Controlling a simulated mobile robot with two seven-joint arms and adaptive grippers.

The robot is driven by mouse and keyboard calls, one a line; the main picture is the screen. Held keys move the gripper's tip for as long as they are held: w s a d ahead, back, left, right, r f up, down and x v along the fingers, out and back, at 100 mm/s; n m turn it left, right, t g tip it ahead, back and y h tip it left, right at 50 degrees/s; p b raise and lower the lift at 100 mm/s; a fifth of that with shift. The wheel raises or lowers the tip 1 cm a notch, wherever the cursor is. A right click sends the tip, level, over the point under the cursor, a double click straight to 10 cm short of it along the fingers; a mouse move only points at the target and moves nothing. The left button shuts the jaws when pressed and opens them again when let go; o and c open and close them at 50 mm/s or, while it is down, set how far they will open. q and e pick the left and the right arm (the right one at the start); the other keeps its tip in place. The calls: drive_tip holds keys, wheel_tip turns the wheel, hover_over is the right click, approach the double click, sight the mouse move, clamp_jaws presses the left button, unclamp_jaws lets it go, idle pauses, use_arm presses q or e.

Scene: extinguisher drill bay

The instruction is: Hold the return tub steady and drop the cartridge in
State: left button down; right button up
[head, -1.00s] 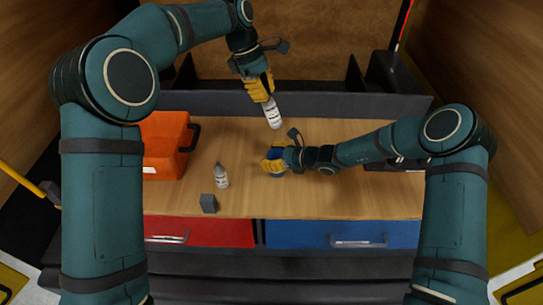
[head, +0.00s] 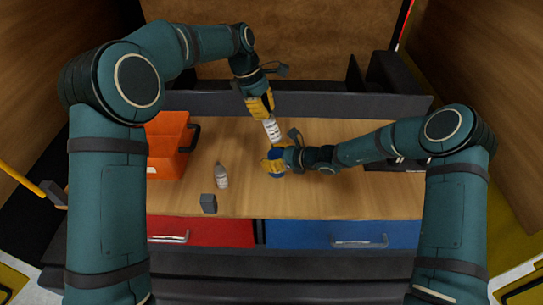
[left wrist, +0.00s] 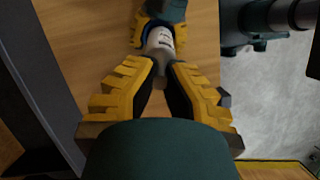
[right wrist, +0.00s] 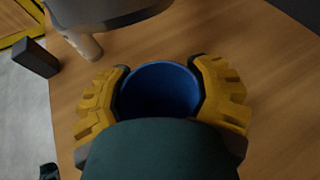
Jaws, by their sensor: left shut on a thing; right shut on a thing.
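The cartridge (head: 272,131) is a white cylinder with dark markings. My left gripper (head: 262,108) is shut on its upper part and holds it tilted, its lower end pointing toward the return tub. In the left wrist view the cartridge (left wrist: 158,42) projects beyond the fingertips and overlaps the tub area. The blue tub (right wrist: 158,88) stands on the table, its round mouth upward and its inside dark. My right gripper (head: 271,165) is shut on the tub, with yellow fingers on both sides of it. Whether the cartridge's end is above or within the rim cannot be told.
A small pale bottle (head: 221,177) and a dark grey block (head: 208,203) stand left of the tub. An orange bin (head: 168,146) is at the table's left. The wooden tabletop (head: 350,200) is clear at front right. A dark ledge runs along the back.

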use_arm(q)
wheel_tip(320, 180, down, 7)
drive_tip(key=shift+r, duration=0.15)
use_arm(e)
drive_tip(key=shift+s+f, duration=0.1)
drive_tip(key=shift+f, duration=0.15)
idle(0.5)
use_arm(q)
drive_tip(key=c, duration=1.1)
unclamp_jaws()
drive_tip(key=shift+o, duration=0.2)
drive_tip(key=v, duration=1.2)
use_arm(e)
drive_tip(key=o, duration=1.5)
drive_tip(key=shift+r, duration=0.1)
